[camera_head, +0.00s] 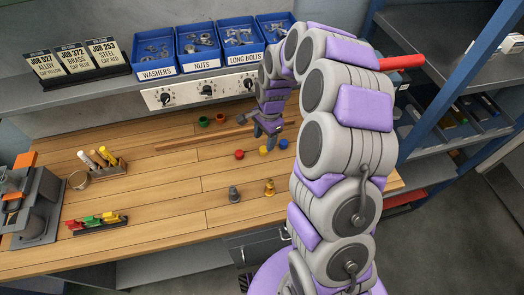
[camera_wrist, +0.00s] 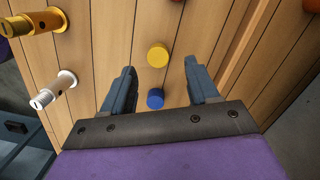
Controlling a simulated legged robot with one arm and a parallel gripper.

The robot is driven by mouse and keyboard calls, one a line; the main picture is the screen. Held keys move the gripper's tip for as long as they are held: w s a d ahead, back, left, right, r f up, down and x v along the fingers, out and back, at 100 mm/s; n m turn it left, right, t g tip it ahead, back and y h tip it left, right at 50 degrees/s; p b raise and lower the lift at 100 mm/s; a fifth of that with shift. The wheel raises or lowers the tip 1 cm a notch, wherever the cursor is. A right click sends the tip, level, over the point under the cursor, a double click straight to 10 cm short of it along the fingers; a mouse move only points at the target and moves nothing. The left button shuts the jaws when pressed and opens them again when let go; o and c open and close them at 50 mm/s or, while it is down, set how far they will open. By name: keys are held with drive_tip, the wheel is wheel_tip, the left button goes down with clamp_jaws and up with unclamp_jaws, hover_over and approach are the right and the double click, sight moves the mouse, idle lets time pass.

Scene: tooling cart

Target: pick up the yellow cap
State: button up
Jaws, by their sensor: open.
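The yellow cap (camera_head: 263,149) lies on the wooden bench top between a red cap (camera_head: 239,154) and a blue cap (camera_head: 283,143). In the wrist view the yellow cap (camera_wrist: 157,55) is a round disc just beyond my fingertips, near the middle of the gap. The blue cap (camera_wrist: 155,98) shows between my fingers, nearer the palm. My gripper (camera_wrist: 160,75) is open and empty, pointing at the bench. In the head view my gripper (camera_head: 268,128) is above the bench, just behind the caps. Nothing hides the yellow cap.
A brass fitting (camera_head: 269,187) and a grey fitting (camera_head: 235,194) stand in front of the caps. A wooden strip (camera_head: 205,139) lies behind. Blue bins (camera_head: 198,44) line the shelf.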

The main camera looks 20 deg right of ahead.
sight(264, 149)
drive_tip(key=f+b, duration=0.1)
drive_tip(key=f, duration=0.4)
drive_tip(key=shift+s, duration=0.2)
drive_tip(key=shift+a, duration=0.15)
drive_tip(key=shift+a, duration=0.1)
drive_tip(key=shift+c, duration=1.2)
drive_tip(key=shift+r, duration=0.1)
drive_tip(key=c, duration=0.8)
